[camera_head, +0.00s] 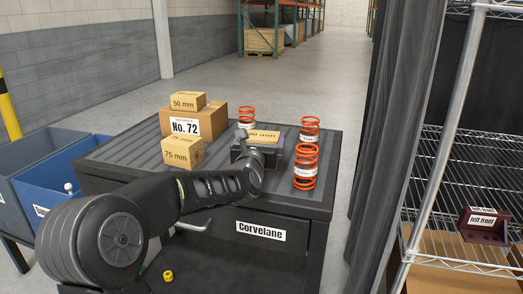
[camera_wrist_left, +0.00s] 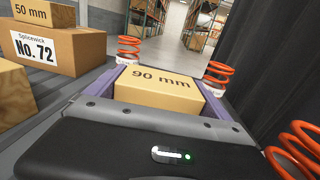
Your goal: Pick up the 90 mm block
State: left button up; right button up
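The 90 mm block (camera_head: 263,136) is a tan cardboard-like box near the back middle of the dark bench. In the left wrist view the block (camera_wrist_left: 158,90) lies between the two purple-edged fingers of my left gripper (camera_wrist_left: 160,85), label facing up. A finger runs close along each side of it; I cannot tell whether they press on it. In the head view my left gripper (camera_head: 262,143) is at the block, and the hand hides its lower part. I cannot tell whether the block rests on the bench. My right gripper is not in view.
The 75 mm block (camera_head: 183,152), the No. 72 box (camera_head: 205,121) and the 50 mm block (camera_head: 187,101) on it stand left. Orange springs (camera_head: 306,166) stand close by on the right and behind. Blue bins (camera_head: 60,165) are far left; a wire shelf (camera_head: 465,180) is right.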

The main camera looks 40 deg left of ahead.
pick_arm(q)
jog(key=c, duration=1.2)
jog(key=shift+r, duration=0.1)
jog(key=shift+c, duration=0.2)
notch_tip(320, 180, up, 10)
jog(key=shift+f+p, duration=0.1)
jog(key=shift+p, duration=1.1)
